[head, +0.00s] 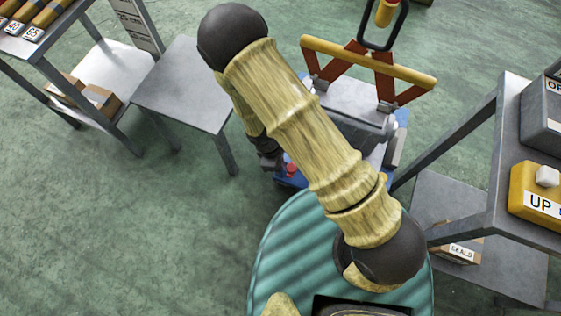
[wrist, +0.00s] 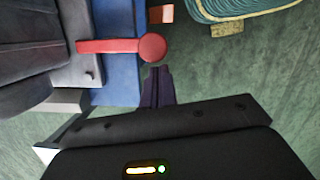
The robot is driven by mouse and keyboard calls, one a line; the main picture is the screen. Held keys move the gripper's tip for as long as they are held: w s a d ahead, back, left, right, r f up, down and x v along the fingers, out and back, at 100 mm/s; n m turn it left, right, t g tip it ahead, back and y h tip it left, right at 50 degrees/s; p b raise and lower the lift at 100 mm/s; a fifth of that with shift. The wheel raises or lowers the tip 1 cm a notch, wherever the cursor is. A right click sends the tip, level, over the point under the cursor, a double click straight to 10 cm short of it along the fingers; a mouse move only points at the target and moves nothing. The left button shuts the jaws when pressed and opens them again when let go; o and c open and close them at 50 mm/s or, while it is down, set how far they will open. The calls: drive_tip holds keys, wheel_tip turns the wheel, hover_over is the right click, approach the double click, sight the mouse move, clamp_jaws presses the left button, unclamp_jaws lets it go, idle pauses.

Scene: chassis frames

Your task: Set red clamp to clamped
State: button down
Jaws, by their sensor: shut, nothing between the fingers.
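The red clamp (wrist: 110,46) shows in the wrist view as a flat red bar ending in a round red knob, lying across a grey block on a blue base (wrist: 122,75). My gripper (wrist: 155,72) is shut and empty, with its fingertips just below the knob in the picture; I cannot tell whether they touch it. In the head view, a small red part (head: 291,170), seemingly the clamp, shows by the blue base beside my dark gripper (head: 272,160). My arm hides much of that area.
A frame with a yellow bar (head: 365,62) and red-brown legs stands on the grey fixture behind the arm. A grey table (head: 185,85) is at left. A shelf with a yellow UP box (head: 537,198) is at right. Green floor is open at lower left.

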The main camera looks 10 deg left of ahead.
drive_tip(key=p+v, duration=0.7)
drive_tip(key=v, duration=0.2)
drive_tip(key=shift+r, duration=0.2)
drive_tip(key=shift+w, duration=0.1)
idle(0.4)
